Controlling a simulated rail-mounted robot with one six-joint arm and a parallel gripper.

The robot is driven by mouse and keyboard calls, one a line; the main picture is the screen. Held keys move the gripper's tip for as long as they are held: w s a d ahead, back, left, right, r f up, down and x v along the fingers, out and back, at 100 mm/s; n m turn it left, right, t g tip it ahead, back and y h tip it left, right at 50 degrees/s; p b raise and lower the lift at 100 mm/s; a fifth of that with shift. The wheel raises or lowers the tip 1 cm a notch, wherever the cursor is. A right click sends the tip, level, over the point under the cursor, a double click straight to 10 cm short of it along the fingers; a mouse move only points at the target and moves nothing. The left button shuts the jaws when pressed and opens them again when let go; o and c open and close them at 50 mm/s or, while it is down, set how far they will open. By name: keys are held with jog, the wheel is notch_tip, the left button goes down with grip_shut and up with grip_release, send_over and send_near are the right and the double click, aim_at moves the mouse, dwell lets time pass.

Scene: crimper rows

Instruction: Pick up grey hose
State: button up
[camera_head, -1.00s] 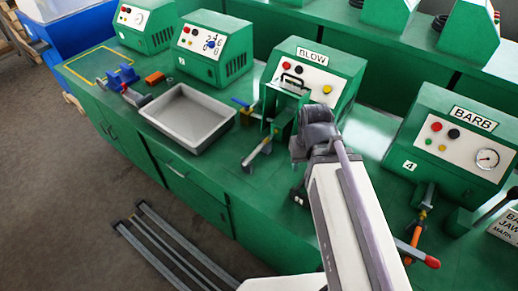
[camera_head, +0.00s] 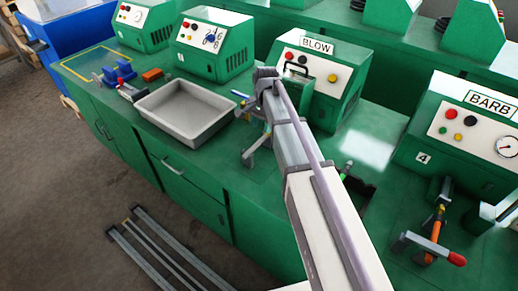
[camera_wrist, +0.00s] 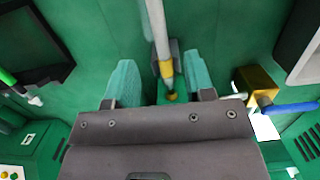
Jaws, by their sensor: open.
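The grey hose (camera_wrist: 159,25) shows in the wrist view as a pale tube running down from the top edge, with yellow at its lower end. A dark grey support sits beside and under it near the yellow part. My gripper (camera_wrist: 160,62) is open, with one teal finger on each side of the hose. I see space between the fingers and the hose. In the head view, my arm hides much of the spot in front of the BLOW machine (camera_head: 318,80), so the fingers cannot be made out there.
A brass block with a blue handle (camera_wrist: 290,107) stands close to the right finger. A grey tray (camera_head: 150,125) lies left of my arm. The BARB machine (camera_head: 465,135) and an orange piece with a red-ended bar (camera_head: 433,232) are on the right.

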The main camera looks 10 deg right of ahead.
aim_at(260, 140)
jog(key=f+b, duration=0.2)
jog(key=f, duration=0.1)
jog(key=f+b, duration=0.3)
jog(key=shift+s+a+f, duration=0.2)
jog(key=shift+f, duration=0.2)
jog(key=shift+r, duration=0.25)
jog(key=shift+c, duration=0.3)
grip_shut()
